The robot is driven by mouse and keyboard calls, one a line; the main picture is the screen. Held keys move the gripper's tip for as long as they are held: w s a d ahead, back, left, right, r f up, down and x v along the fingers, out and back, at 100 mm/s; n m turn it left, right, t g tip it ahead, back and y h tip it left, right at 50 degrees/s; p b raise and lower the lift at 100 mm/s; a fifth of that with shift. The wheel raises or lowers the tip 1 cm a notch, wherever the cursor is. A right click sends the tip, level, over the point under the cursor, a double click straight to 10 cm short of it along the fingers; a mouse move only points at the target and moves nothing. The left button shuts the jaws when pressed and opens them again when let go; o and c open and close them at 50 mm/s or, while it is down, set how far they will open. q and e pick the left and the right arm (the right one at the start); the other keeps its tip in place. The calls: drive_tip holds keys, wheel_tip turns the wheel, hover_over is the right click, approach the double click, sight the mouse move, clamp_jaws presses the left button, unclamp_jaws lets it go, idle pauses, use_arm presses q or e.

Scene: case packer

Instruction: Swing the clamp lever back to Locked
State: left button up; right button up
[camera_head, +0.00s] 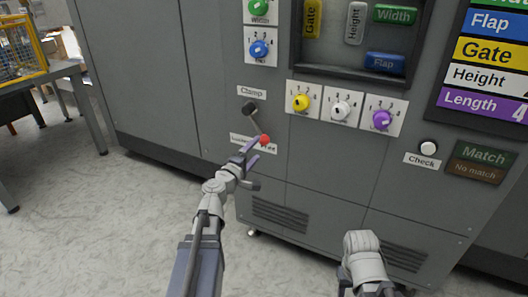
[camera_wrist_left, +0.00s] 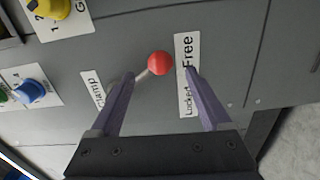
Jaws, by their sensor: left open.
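The clamp lever (camera_head: 256,124) is on the grey machine front below the "Clamp" label, its dark pivot at the upper left and its red ball knob (camera_head: 264,140) at the lower right. The knob also shows in the left wrist view (camera_wrist_left: 160,63), closer to the "Free" end of the "Locked Free" label (camera_wrist_left: 187,75) than to "Locked". My left gripper (camera_head: 256,153) is open, with the knob between and just ahead of its fingertips; I cannot tell whether they touch. In the head view the gripper hides part of the label.
Yellow (camera_head: 301,103), white (camera_head: 341,109) and purple (camera_head: 382,119) dials sit right of the lever. A blue dial (camera_head: 260,49) is above it. The Check button (camera_head: 428,147) is farther right. A table (camera_head: 60,72) with a yellow cage stands left; floor between is clear.

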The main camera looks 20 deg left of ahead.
sight(261, 142)
use_arm(q)
drive_tip(key=shift+a, duration=0.15)
drive_tip(key=w, duration=0.7)
drive_tip(key=shift+w+d, duration=0.3)
drive_tip(key=shift+w, duration=0.1)
drive_tip(key=shift+c, duration=0.2)
clamp_jaws()
idle(0.5)
